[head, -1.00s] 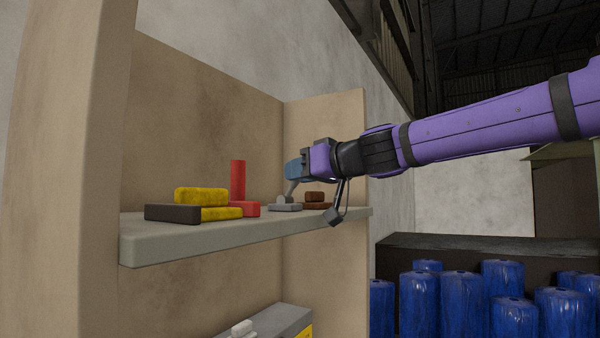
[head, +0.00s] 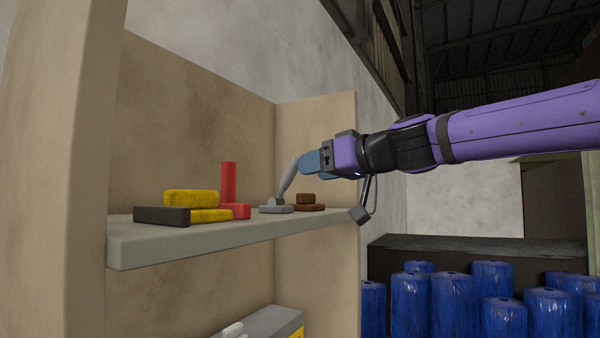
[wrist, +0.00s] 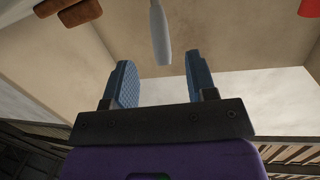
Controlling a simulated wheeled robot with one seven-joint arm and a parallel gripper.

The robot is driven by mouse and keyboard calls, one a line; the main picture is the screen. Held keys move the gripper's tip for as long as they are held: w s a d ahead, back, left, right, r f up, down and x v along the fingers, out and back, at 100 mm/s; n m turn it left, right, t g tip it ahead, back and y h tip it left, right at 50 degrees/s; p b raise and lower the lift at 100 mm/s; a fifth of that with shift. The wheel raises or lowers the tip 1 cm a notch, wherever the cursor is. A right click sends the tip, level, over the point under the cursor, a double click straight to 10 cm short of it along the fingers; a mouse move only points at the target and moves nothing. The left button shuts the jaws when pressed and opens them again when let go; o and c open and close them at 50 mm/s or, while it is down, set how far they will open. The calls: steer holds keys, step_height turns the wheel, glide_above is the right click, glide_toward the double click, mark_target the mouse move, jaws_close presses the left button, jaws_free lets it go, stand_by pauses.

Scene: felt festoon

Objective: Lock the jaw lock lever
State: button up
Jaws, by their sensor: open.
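A grey lever (head: 288,180) stands on a small grey base (head: 276,208) on the shelf, tilted with its upper end to the right. No label shows that it is the jaw lock lever. My gripper (head: 304,163) is open, with its blue fingers close to the lever's upper end in the head view. In the wrist view, the lever's rounded end (wrist: 160,40) lines up with the gap between the fingers (wrist: 160,68), mostly ahead of the tips. I see no clear contact. The lever's base is out of the wrist view.
The grey shelf (head: 160,249) also holds a red upright piece (head: 228,182), yellow blocks (head: 190,197), a black block (head: 162,216) and brown blocks (head: 309,201). Tan walls (head: 200,100) enclose the shelf. A grey box (head: 270,325) sits below. Blue barrels (head: 435,305) stand at right.

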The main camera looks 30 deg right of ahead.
steer(key=shift+v, duration=2.1)
steer(key=shift+f, duration=0.1)
steer(key=s+a+f+m+g+h, duration=0.1)
steer(key=s+f+m+g+h, duration=0.1)
steer(key=s+f, duration=0.5)
steer(key=s+f+m+g+h, duration=0.1)
steer(key=s+f+g+h, duration=0.4)
steer(key=f, duration=1.5)
steer(key=shift+s+a+f+m+g, duration=0.3)
steer(key=shift+s+a+m+g, duration=0.1)
steer(key=shift+s+g, duration=0.8)
